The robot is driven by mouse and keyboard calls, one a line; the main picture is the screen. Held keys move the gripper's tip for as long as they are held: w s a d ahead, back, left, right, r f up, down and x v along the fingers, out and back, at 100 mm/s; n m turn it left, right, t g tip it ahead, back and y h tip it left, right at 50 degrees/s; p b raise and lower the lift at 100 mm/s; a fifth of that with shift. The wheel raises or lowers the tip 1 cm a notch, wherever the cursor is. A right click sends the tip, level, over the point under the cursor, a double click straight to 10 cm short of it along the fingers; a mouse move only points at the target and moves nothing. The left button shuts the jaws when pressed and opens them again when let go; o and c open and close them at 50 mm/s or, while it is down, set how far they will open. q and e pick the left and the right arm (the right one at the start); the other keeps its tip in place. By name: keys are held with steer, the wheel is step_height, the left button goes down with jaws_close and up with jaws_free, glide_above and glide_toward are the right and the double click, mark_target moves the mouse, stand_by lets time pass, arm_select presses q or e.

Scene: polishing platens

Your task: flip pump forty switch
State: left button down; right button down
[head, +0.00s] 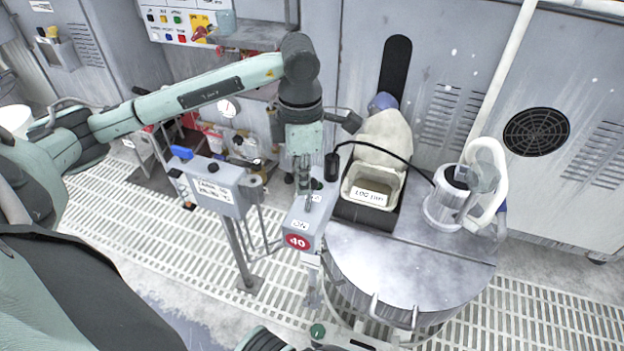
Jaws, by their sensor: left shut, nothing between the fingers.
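The pump forty switch box (302,228) is a small grey box with a red round "40" label on its front, beside the round metal drum. A small switch lever (308,203) appears on its top, partly hidden by my gripper; which way it is set cannot be told. My left gripper (303,186) points straight down over the back of this box, shut and empty, with its fingertips close to the switch. Whether they touch it cannot be told.
A black cable arches over the tub. A grey control box (213,188) on a post stands to the left. Grated floor (140,228) lies between.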

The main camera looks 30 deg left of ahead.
arm_select(q)
steer(key=shift+f+b, duration=1.9)
steer(key=shift+f, duration=0.25)
stand_by(0.7)
stand_by(0.3)
step_height(320, 180, up, 7)
steer(key=p, duration=0.4)
stand_by(0.5)
stand_by(0.4)
